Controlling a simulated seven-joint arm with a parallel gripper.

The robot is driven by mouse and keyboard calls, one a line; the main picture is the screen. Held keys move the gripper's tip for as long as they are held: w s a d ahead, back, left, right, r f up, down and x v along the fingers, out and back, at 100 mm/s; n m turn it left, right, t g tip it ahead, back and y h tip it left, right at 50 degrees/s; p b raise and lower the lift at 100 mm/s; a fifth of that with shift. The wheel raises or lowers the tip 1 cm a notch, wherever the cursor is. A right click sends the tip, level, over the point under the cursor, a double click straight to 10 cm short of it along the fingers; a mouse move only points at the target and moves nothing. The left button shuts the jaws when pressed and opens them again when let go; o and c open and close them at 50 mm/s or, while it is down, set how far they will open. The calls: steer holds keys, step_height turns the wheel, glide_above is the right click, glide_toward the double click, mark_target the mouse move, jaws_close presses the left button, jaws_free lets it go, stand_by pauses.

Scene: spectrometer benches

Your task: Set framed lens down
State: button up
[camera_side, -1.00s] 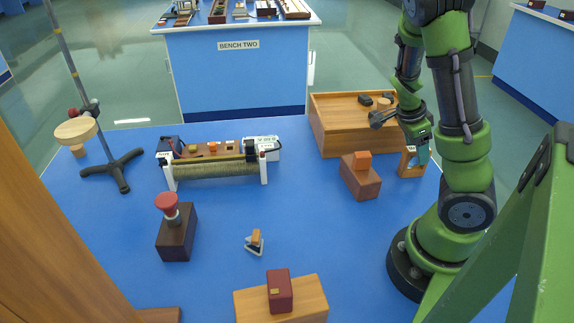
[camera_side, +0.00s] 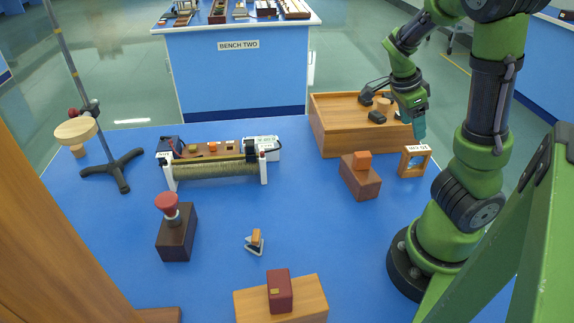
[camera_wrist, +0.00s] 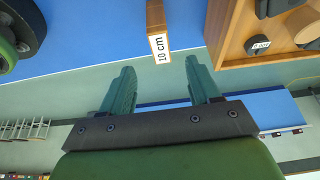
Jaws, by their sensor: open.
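The framed lens (camera_side: 414,162), a small wooden square frame with a white label on top and a bluish lens inside, stands upright on the blue bench at the right. In the wrist view its top edge and a "10 cm" label (camera_wrist: 158,46) show ahead of the fingers. My gripper (camera_side: 419,132) is above the frame, apart from it. In the wrist view my gripper (camera_wrist: 160,85) has its two teal fingers spread wide with nothing between them.
A wooden tray (camera_side: 318,128) with black parts stands just left of the frame. A brown block with an orange piece (camera_side: 362,178) is close by. A wire-wound coil stand (camera_side: 215,170), a red-knobbed block (camera_side: 176,230) and a tripod stand (camera_side: 120,168) are further left.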

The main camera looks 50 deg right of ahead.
steer(key=w+a+n+t+y, duration=0.1)
steer(key=w+a+n, duration=0.1)
steer(key=a, duration=0.1)
steer(key=w+a+f+n+t+y, duration=0.1)
steer(key=w+a+n, duration=0.1)
steer(key=a+n, duration=0.1)
steer(key=w+a+f+n+t+y, duration=0.1)
steer(key=w+a+n+y, duration=0.1)
steer(key=a, duration=0.3)
steer(key=shift+w+f+n+t, duration=0.15)
steer(key=shift+n+t, duration=0.25)
steer(key=shift+n, duration=0.3)
steer(key=a+r+n+t+y, duration=0.1)
steer(key=a+r+n+t, duration=0.5)
steer(key=a+r+n, duration=0.6)
steer(key=a+n, duration=0.2)
steer(key=a, duration=0.2)
steer(key=shift+w+r+n+t, duration=0.15)
steer(key=shift+w+n+t, duration=0.15)
steer(key=shift+w, duration=0.05)
